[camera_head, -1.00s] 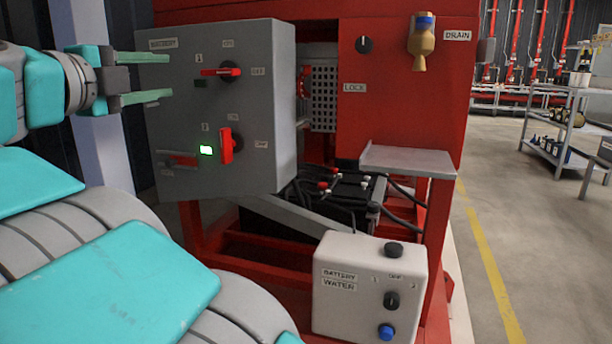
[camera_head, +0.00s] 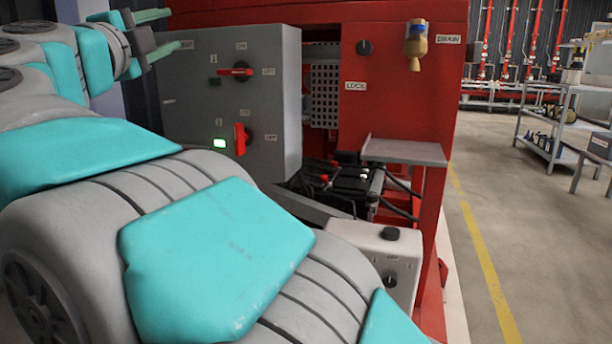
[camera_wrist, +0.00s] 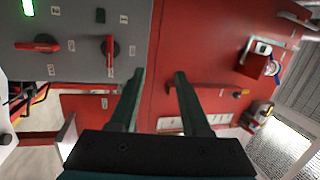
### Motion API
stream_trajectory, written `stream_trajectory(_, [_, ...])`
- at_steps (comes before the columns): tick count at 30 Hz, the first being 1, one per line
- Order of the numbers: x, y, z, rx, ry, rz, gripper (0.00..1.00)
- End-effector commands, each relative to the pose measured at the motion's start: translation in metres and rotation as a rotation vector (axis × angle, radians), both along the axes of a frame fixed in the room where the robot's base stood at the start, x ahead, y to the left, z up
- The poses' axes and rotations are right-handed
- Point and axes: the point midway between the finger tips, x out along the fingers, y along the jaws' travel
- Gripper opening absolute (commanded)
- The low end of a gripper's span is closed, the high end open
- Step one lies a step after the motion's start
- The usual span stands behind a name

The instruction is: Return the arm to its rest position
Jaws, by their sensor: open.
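My gripper (camera_head: 160,32) is at the upper left of the head view, in front of the upper left of the grey battery switch box (camera_head: 215,120). Its two fingers are apart with nothing between them. In the wrist view the open fingers (camera_wrist: 158,88) point toward the red pump panel (camera_wrist: 205,60), with the grey box beside them at the upper left. My arm fills the left and lower middle of the head view, bent and covered with teal pads. I cannot tell whether the fingertips touch anything; they look clear.
The box carries an upper red handle (camera_head: 237,72), a lower red handle (camera_head: 241,139) and a lit green light (camera_head: 219,143). My arm partly hides the white battery water box (camera_head: 375,250). A grey shelf (camera_head: 403,151) juts from the red cabinet. Open floor (camera_head: 500,220) lies to the right.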

Motion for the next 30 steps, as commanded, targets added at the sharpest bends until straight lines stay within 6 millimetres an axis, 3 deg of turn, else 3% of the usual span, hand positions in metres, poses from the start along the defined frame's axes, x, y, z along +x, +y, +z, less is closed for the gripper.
stream_trajectory(8, [0.025,-0.003,0.040,-0.262,-0.145,0.157,0.47])
stream_trajectory(11, [0.032,0.000,0.035,-0.425,-0.169,0.255,0.47])
stream_trajectory(14, [0.036,0.003,0.009,-0.596,-0.149,0.362,0.47])
stream_trajectory(17, [0.036,-0.003,-0.032,-0.763,-0.087,0.468,0.47])
stream_trajectory(20, [0.030,-0.019,-0.089,-0.921,0.019,0.574,0.47])
stream_trajectory(24, [0.012,-0.058,-0.179,-1.098,0.221,0.714,0.47])
stream_trajectory(30, [-0.034,-0.130,-0.288,-1.242,0.532,0.871,0.47])
